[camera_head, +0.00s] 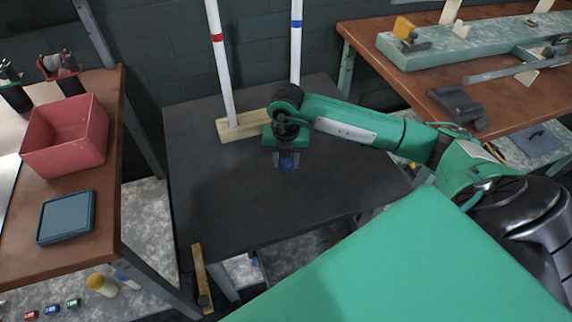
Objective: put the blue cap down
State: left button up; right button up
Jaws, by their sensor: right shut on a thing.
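My right gripper (287,160) is over the dark table (215,200), pointing down, with its arm coming in from the right. The fingers hide part of the cap. I cannot tell whether the cap touches the tabletop. My left gripper is not in view.
Two white tubes, one with a red band (217,38) and one with a blue band (296,24), stand in a wooden base (232,129) behind the gripper. A red bin (66,136) and blue-grey tray (66,217) sit on the left bench. The dark table's front is clear.

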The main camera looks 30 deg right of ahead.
aim_at(286, 160)
jog(key=shift+f, duration=1.3)
jog(key=shift+f, duration=0.1)
jog(key=o, duration=1)
jog(key=shift+c, duration=0.2)
notch_tip(286, 160, up, 12)
jog(key=shift+r, duration=0.15)
